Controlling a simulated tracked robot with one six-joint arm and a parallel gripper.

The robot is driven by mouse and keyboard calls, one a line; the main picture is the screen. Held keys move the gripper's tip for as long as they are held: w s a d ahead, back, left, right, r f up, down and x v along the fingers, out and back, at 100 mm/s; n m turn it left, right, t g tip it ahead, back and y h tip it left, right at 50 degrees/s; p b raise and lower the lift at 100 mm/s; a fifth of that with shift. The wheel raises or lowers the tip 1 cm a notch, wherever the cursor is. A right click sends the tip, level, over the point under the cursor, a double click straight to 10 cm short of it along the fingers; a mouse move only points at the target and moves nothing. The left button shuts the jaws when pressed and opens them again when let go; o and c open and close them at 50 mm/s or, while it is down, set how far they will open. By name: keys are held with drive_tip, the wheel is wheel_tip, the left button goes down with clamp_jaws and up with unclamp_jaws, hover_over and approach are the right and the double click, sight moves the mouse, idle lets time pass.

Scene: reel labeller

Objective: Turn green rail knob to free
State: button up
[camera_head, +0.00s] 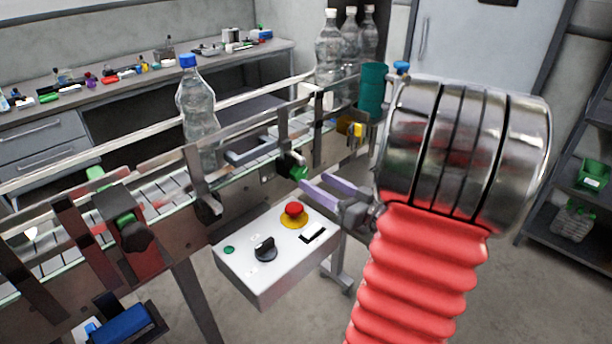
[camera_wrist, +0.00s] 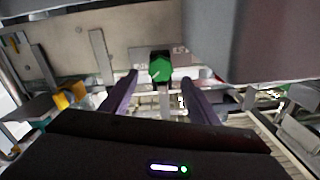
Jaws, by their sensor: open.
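A green rail knob (camera_head: 298,172) sits on a black mount on the conveyor's near side rail. In the wrist view the green knob (camera_wrist: 160,69) shows face-on, with a thin pale mark on its face. My gripper (camera_head: 314,184) has purple fingers, open and empty, pointing at this knob from the right. In the wrist view its fingertips (camera_wrist: 159,80) lie on either side of the knob in the picture, with gaps. I cannot tell whether the tips reach its depth. Another green knob (camera_head: 127,222) with a dark mount sits farther left on the rail.
A white control box (camera_head: 275,258) with a red stop button (camera_head: 294,211) and a black switch (camera_head: 265,248) stands below the fingers. A clear bottle with a blue cap (camera_head: 197,110) stands on the conveyor. A teal cylinder (camera_head: 372,90) is close behind my wrist.

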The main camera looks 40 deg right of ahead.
sight(303, 174)
drive_tip(key=shift+w+a, duration=0.1)
drive_tip(key=shift+w, duration=2.55)
drive_tip(key=shift+c, duration=0.6)
drive_tip(key=c, duration=0.9)
